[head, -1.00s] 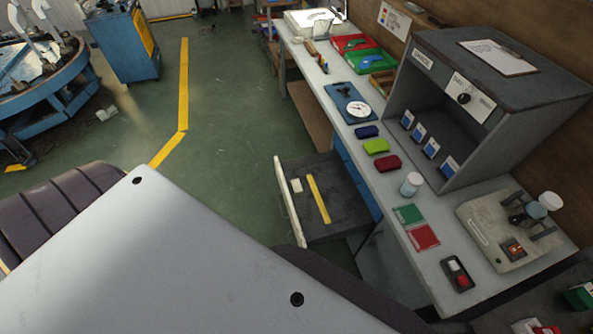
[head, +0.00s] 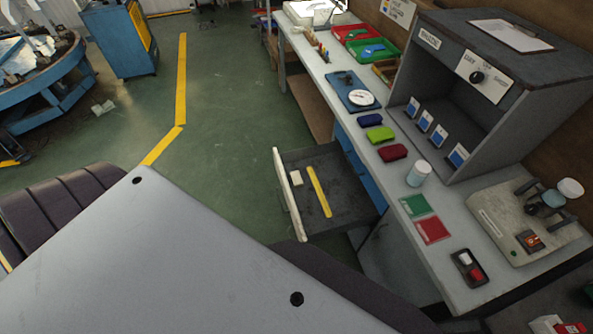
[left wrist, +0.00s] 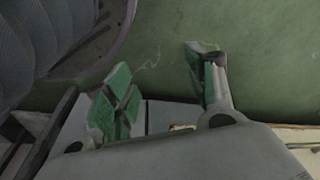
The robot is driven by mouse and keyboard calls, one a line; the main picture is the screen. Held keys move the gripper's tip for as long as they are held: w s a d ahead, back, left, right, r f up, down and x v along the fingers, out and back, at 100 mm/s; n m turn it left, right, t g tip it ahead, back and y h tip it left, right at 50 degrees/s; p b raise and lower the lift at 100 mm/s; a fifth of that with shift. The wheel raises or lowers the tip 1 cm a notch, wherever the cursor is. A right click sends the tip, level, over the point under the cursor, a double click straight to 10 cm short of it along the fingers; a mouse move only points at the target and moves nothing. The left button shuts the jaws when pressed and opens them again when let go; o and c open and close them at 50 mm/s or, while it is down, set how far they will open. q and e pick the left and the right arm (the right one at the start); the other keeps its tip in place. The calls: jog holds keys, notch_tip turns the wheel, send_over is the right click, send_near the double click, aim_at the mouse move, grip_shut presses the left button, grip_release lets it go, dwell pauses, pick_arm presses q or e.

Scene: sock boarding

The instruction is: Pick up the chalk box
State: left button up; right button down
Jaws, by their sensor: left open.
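A small cream box (head: 296,177), which looks like the chalk box, lies in the open drawer (head: 340,212) near its pale front panel, left of a yellow ruler. No gripper is near it in the head view. My left gripper (left wrist: 160,82) shows only in the left wrist view, with its green-padded fingers spread and nothing between them but the green floor behind. A small tan patch shows low between the fingers, too hidden to identify. My right gripper is in neither view.
The workbench (head: 392,190) holds blue, green and red blocks (head: 392,152), a white jar (head: 419,173), a grey cabinet (head: 500,80) and a device with handles (head: 530,222). Green floor lies open left of the drawer.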

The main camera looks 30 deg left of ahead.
pick_arm(q)
jog(key=w+d+r+t+b, duration=0.1)
jog(key=w+d+r+b, duration=0.2)
jog(key=w+r+b, duration=0.65)
jog(key=w+d+r+t+h, duration=0.3)
jog(key=w+d+r+t, duration=0.15)
jog(key=w+r, duration=0.45)
jog(key=w+d+r+t+h, duration=0.35)
jog(key=w+r+t, duration=0.25)
jog(key=w, duration=0.5)
jog(key=w+a+r+n+t+y+b, duration=0.1)
jog(key=w+a+r+n+t+y, duration=0.15)
jog(key=w+a+n+y, duration=0.6)
jog(key=s+a+f+n+g+y+b, duration=0.1)
jog(key=s+a+f+n+g+y, duration=0.1)
jog(key=a+f+g+y, duration=0.5)
jog(key=a+f+n+g, duration=0.1)
jog(key=a+f, duration=0.3)
jog(key=a, duration=0.4)
jog(key=shift+s+n+y+b, duration=0.2)
jog(key=shift+n+y+b, duration=0.15)
jog(key=shift+y+b, duration=0.05)
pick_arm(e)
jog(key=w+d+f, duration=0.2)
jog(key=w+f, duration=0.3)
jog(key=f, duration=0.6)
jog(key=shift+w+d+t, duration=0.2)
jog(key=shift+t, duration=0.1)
